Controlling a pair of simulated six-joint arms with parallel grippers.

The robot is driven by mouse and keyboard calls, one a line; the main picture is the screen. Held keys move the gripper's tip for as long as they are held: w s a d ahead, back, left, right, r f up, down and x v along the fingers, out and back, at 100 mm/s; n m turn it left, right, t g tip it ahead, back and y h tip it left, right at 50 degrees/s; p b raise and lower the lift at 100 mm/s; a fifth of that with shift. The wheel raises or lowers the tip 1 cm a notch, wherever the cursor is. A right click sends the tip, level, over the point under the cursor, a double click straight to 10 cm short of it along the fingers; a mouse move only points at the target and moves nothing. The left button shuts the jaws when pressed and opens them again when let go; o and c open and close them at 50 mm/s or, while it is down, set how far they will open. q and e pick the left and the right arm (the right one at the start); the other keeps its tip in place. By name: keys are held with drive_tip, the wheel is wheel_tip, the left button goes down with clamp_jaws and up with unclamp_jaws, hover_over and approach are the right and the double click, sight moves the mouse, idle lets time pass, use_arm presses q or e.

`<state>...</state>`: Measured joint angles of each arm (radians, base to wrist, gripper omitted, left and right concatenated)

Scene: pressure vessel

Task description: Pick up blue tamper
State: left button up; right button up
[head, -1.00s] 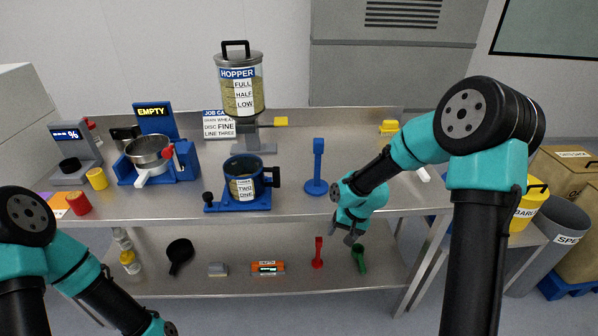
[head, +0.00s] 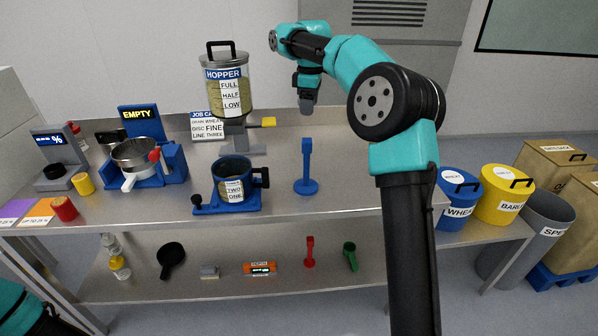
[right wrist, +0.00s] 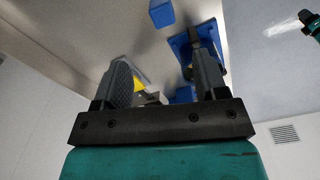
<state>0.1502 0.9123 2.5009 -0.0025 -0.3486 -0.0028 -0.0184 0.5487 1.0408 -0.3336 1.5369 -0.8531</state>
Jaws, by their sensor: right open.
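The blue tamper (head: 306,168) stands upright on the upper table, with a round base and a tall handle with a square top. My right gripper (head: 307,108) points down above it, clear of its top. In the right wrist view, the fingers of my right gripper (right wrist: 165,78) are spread apart with nothing held. A blue square end, apparently the tamper's top (right wrist: 161,13), shows past the fingertips near the top edge. My left gripper is out of view; only part of my left arm shows at the bottom left.
A blue mug (head: 231,170) on a blue stand is left of the tamper. The hopper (head: 230,90) with its yellow lever (head: 268,122) stands behind. A red tool (head: 310,252) and a green tool (head: 350,256) are on the lower shelf. The table right of the tamper looks clear.

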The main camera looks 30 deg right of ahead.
sight(307, 140)
drive_tip(key=r, duration=0.1)
drive_tip(key=r+n, duration=0.2)
drive_tip(key=shift+w+a, duration=0.25)
drive_tip(key=shift+f, duration=0.1)
wheel_tip(307, 140, down, 12)
drive_tip(key=shift+f, duration=0.1)
idle(0.4)
drive_tip(key=shift+s+d+f, duration=0.1)
drive_tip(key=shift+s+f, duration=0.05)
drive_tip(key=shift+f, duration=1.15)
drive_tip(key=shift+s+f, duration=0.15)
drive_tip(key=shift+f, duration=1.1)
